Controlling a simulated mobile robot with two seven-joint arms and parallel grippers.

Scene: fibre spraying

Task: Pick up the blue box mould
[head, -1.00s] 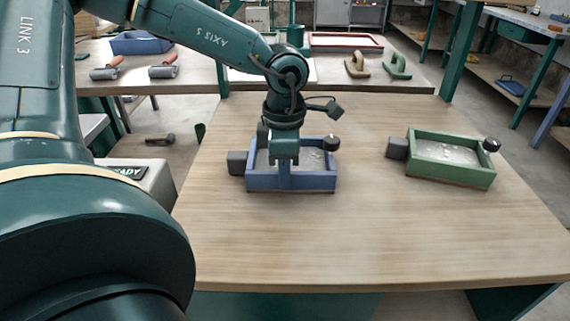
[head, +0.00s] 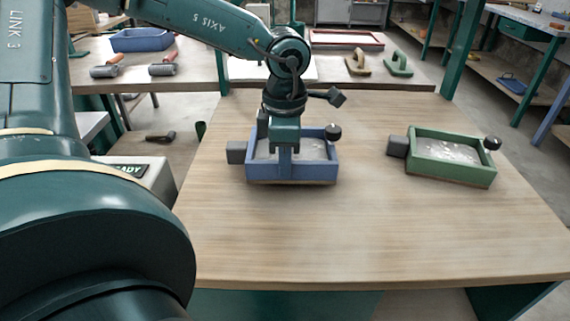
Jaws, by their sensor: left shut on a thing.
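The blue box mould (head: 318,172) is an open-topped box with pale grey contents, a dark block on its left end and a round dark knob at its right end. It is over the wooden table, left of centre in the head view. My left gripper (head: 285,158) comes down from above and is shut on the mould's near wall, hiding part of the inside. The mould looks level and a little above the table, though the gap is hard to see. My right gripper is not in view.
A similar green box mould (head: 445,172) stands to the right on the same table (head: 370,235), whose front and middle are clear. A back table holds a blue tray (head: 142,40), rollers (head: 163,68), trowels (head: 398,64) and a red-framed panel (head: 345,38).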

